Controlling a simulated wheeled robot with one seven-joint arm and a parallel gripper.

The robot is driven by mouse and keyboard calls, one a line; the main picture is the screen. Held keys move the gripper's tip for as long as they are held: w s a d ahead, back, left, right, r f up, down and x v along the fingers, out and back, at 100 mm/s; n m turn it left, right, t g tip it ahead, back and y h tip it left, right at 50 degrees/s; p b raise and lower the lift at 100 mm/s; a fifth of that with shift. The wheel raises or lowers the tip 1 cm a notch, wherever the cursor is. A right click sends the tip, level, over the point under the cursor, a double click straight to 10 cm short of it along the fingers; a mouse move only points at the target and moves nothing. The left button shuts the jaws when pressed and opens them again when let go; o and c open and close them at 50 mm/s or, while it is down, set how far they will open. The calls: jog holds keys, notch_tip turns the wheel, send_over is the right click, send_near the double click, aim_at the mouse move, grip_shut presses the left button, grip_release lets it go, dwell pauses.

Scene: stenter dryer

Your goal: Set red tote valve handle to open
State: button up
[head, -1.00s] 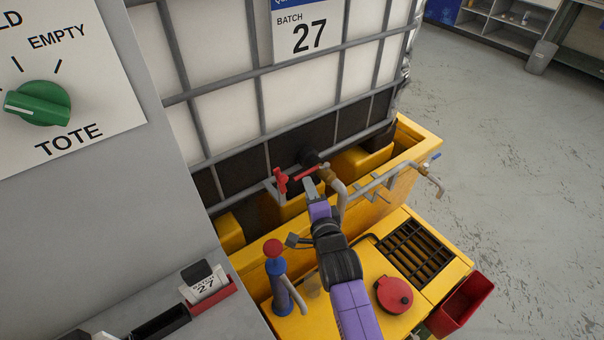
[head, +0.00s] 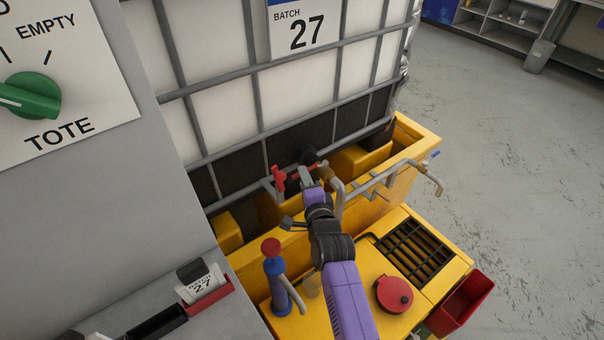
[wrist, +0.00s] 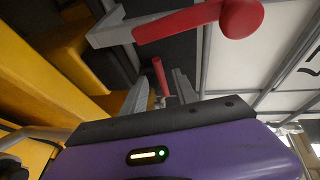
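The red tote valve handle (head: 309,166) is a thin red bar below the black fitting at the foot of the caged white tote (head: 205,95). In the wrist view a red bar (wrist: 160,77) shows in the gap between the fingertips, with space on both sides. My gripper (head: 308,178) is right at the handle in the head view; in the wrist view its two grey fingers (wrist: 160,92) are apart. I cannot tell whether either finger touches the bar. Another red piece (head: 278,179) on a grey bracket is just left; a red lever with a round knob (wrist: 241,16) is close at the top of the wrist view.
A yellow bund (head: 415,143) surrounds the tote's foot, with grey pipework (head: 380,183) right of my gripper. A blue hand pump with a red knob (head: 272,250) stands left of my arm. A grey panel with a green TOTE knob (head: 32,95) is at left.

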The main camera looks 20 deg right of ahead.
jog(key=shift+w+d+f+b, duration=0.15)
jog(key=shift+w+b, duration=0.1)
jog(key=shift+w, duration=0.65)
jog(key=shift+w+d+f+b, duration=0.1)
jog(key=shift+w+b, duration=0.1)
jog(key=shift+w, duration=0.7)
grip_shut()
